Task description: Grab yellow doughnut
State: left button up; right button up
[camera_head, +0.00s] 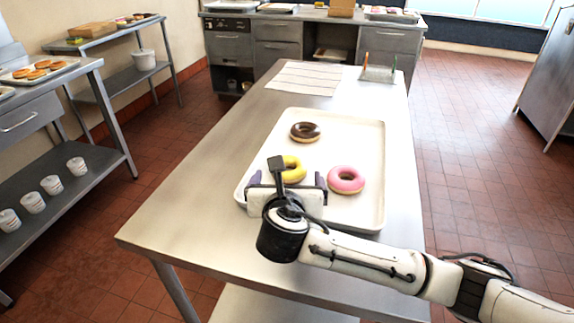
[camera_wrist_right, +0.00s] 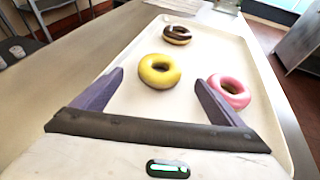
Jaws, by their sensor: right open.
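The yellow doughnut (camera_head: 294,170) lies on a white tray (camera_head: 372,132), partly hidden behind my right gripper in the head view. In the right wrist view the yellow doughnut (camera_wrist_right: 160,71) shows whole, ahead of the fingers and roughly between their lines. My right gripper (camera_head: 287,180) is open and empty, over the near left part of the tray; its two purple fingers also show in the right wrist view (camera_wrist_right: 158,88). My left gripper is not in view.
A pink doughnut (camera_head: 346,180) lies right of the yellow one, close to my right finger's side in the wrist view. A chocolate doughnut (camera_head: 305,132) lies farther back. The tray rests on a steel table (camera_head: 190,209). Papers (camera_head: 307,78) and a small rack (camera_head: 377,74) are at the far end.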

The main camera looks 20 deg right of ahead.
aim_at(288, 172)
jog(key=x, duration=0.6)
jog(key=shift+w+f, duration=0.2)
jog(key=c, duration=1.1)
